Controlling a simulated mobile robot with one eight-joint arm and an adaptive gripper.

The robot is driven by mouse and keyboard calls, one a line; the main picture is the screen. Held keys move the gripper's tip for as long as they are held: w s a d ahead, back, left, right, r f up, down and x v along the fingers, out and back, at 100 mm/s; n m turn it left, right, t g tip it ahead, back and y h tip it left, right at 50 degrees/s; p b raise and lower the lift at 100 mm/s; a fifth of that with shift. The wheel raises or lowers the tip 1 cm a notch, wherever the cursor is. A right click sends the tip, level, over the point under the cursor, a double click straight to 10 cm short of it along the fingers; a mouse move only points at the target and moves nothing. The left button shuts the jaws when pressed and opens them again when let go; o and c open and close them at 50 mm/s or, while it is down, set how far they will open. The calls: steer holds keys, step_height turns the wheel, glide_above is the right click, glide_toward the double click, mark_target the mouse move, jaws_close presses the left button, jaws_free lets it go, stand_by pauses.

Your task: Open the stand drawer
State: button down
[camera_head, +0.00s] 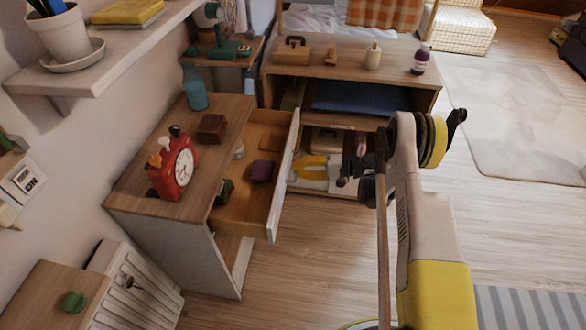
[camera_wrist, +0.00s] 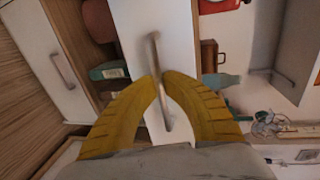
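The wooden-topped stand (camera_head: 226,108) is at the left in the head view. Its drawer (camera_head: 255,212) is pulled well out, with its white front (camera_head: 284,180) facing right. A purple item, a dark green item and a round light item show inside. My gripper (camera_head: 298,167) is at the outer face of the drawer front. In the wrist view, the yellow fingertips (camera_wrist: 161,78) close around the metal bar handle (camera_wrist: 153,48), which runs between them. The drawer front (camera_wrist: 130,25) lies just behind the handle. The handle is hidden in the head view.
A red alarm clock (camera_head: 173,170), brown box (camera_head: 211,127) and blue bottle (camera_head: 194,90) stand on the stand. A low wooden shelf unit (camera_head: 340,65) is behind the drawer. A radiator (camera_head: 140,290) is at lower left. Open floor (camera_head: 300,270) lies in front.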

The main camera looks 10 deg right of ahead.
steer(key=shift+r, duration=0.1)
steer(key=c, duration=1.5)
jaws_free()
steer(key=shift+c, duration=0.2)
steer(key=v, duration=1.2)
steer(key=shift+w, duration=0.1)
